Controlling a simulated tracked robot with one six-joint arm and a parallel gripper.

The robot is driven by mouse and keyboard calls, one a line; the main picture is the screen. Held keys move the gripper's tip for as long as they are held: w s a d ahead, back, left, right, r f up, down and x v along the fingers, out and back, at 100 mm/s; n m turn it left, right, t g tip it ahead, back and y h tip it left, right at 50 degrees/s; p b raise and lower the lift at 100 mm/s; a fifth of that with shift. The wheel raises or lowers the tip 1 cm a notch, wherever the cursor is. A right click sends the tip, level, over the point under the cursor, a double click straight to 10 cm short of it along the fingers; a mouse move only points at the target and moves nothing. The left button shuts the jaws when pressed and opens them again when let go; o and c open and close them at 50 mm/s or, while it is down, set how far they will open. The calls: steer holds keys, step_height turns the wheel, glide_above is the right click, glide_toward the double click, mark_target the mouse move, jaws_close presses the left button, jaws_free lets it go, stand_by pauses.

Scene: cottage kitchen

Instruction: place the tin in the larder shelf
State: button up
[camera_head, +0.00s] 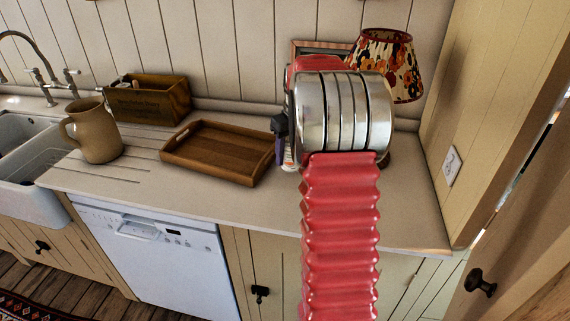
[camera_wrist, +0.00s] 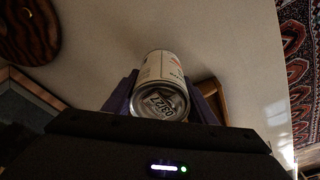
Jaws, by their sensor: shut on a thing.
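The tin (camera_wrist: 160,68) has a pale printed label and a bare metal end that faces the wrist camera. My gripper (camera_wrist: 163,92) is shut on it, with one purple finger on each side. In the head view my arm hides most of the gripper; one dark purple finger (camera_head: 281,140) shows left of the arm, above the worktop. A small pale and orange patch beside that finger may be the tin. I cannot make out a larder shelf in either view.
The worktop (camera_head: 235,203) bears a wooden tray (camera_head: 213,152), a brown jug (camera_head: 95,132), a wooden box (camera_head: 148,99) and a floral lamp (camera_head: 385,65). A sink (camera_head: 30,185) is at left. A panelled door with a dark knob (camera_head: 480,283) stands at right.

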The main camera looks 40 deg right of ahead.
mark_target(290, 165)
steer(key=shift+f, duration=0.55)
steer(key=shift+f, duration=1.9)
steer(key=shift+f, duration=0.1)
steer(key=o, duration=1.5)
steer(key=shift+c, duration=0.2)
steer(key=r, duration=0.3)
steer(key=s+r, duration=0.1)
steer(key=r, duration=0.7)
steer(key=shift+s+a+r, duration=0.1)
steer(key=shift+s+r, duration=0.05)
steer(key=shift+s, duration=0.15)
steer(key=shift+r, duration=0.4)
